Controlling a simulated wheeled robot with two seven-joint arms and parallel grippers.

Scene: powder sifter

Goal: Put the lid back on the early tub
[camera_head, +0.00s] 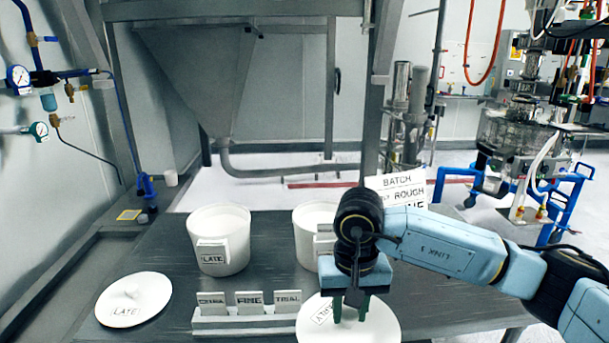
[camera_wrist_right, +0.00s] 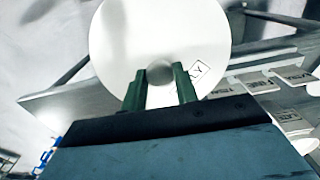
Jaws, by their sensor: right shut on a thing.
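My right gripper (camera_head: 350,300) is shut on the knob of a round white lid (camera_head: 378,325) at the front of the dark table. The lid also shows in the right wrist view (camera_wrist_right: 165,35), with the knob between the green fingers (camera_wrist_right: 160,76). Its label is partly covered; the letters that show end in "LY". A white tub (camera_head: 306,232) stands behind my right wrist, which hides much of it and its label. Another white tub (camera_head: 219,240) labelled LATE stands to its left. I cannot tell whether the held lid touches the table. My left gripper is out of view.
A second white lid (camera_head: 133,299), labelled LATE, lies at the table's left. A rack (camera_head: 245,322) with several small label cards stands between the lids. A sign (camera_head: 402,186) reading BATCH stands behind the right tub. The table's right part is clear.

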